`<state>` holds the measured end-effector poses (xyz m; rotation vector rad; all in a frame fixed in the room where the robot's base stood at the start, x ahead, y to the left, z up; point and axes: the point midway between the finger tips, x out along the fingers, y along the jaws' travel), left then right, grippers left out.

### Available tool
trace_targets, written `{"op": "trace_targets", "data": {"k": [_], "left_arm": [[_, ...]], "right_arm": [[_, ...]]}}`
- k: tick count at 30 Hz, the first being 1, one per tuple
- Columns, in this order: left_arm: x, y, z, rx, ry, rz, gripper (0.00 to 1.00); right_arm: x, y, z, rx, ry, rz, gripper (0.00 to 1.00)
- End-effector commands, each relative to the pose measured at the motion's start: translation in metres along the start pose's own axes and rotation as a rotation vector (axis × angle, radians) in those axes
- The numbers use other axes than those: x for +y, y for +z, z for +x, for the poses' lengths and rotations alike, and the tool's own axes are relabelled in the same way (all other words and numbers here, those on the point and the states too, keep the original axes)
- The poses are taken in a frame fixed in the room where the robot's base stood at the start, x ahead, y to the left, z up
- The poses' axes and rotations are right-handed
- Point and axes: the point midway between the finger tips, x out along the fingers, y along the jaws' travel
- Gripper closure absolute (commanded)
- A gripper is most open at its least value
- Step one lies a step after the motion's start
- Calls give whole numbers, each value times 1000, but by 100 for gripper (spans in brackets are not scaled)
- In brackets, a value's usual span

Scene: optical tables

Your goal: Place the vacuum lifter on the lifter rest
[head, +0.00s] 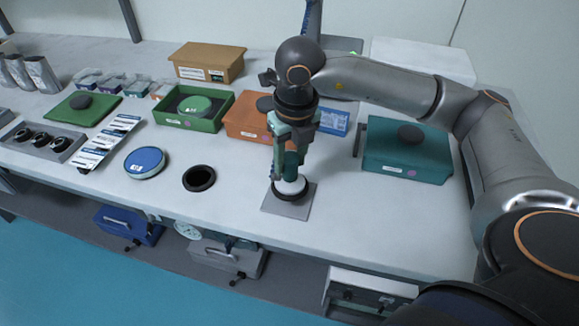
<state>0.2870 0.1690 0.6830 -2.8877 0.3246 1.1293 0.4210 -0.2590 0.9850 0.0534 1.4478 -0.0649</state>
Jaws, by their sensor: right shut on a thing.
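My right gripper (284,162) reaches down over the middle of the table and is shut on the vacuum lifter (291,172), a small dark green body with a pale lower part. The lifter is upright. Its lower end is at a dark ring on a grey square plate, which looks like the lifter rest (298,208). I cannot tell whether the lifter bears on the ring or is just above it. The gripper fingers partly hide the lifter. My left gripper does not show.
A black ring (199,178) and a blue round disc (146,162) lie left of the rest. A green tray (217,115), an orange box (246,125) and a teal box (404,155) stand behind and beside my gripper. The table's front edge is close to the rest.

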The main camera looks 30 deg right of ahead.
Motion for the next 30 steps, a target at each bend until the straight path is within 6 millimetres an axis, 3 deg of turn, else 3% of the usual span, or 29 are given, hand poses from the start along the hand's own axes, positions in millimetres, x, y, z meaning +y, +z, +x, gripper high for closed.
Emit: {"op": "trace_targets", "data": {"k": [6, 17, 18, 26, 30], "left_arm": [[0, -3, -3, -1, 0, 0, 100], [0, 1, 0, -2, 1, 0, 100], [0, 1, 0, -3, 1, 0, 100], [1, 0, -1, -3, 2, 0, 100], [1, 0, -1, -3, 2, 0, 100]], "right_arm": [[1, -4, 26, 1, 1, 0, 100], [2, -4, 31, 0, 2, 0, 100], [2, -4, 32, 1, 1, 0, 55], [2, -4, 30, 2, 1, 0, 26], [2, -4, 30, 2, 1, 0, 26]]}}
